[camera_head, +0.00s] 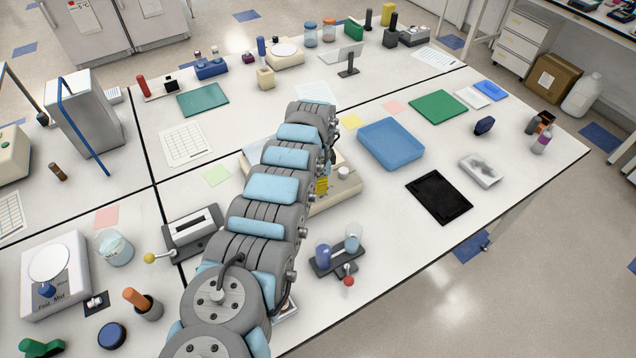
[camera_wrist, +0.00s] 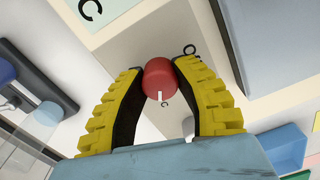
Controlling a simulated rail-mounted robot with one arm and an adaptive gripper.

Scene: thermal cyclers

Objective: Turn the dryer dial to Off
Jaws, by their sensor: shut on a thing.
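The dial (camera_wrist: 159,80) is a red round knob with a white pointer mark, on a beige panel of the dryer (camera_wrist: 128,42) in the wrist view. The yellow ribbed fingers of my gripper (camera_wrist: 160,70) are closed around the dial, one on each side. The white mark faces the palm, with a small letter beside it. Part of a black label shows just past the knob, too cut off to read fully. In the head view the cream dryer (camera_head: 338,198) is partly hidden behind my arm, and the red dial is hidden there. A yellow bit of my gripper (camera_head: 322,186) shows.
A blue tray (camera_head: 391,143) and a black pad (camera_head: 438,197) lie right of the dryer. A stand with blue and clear vessels (camera_head: 338,252) is in front. A grey device with a yellow-knobbed lever (camera_head: 192,230) is at left.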

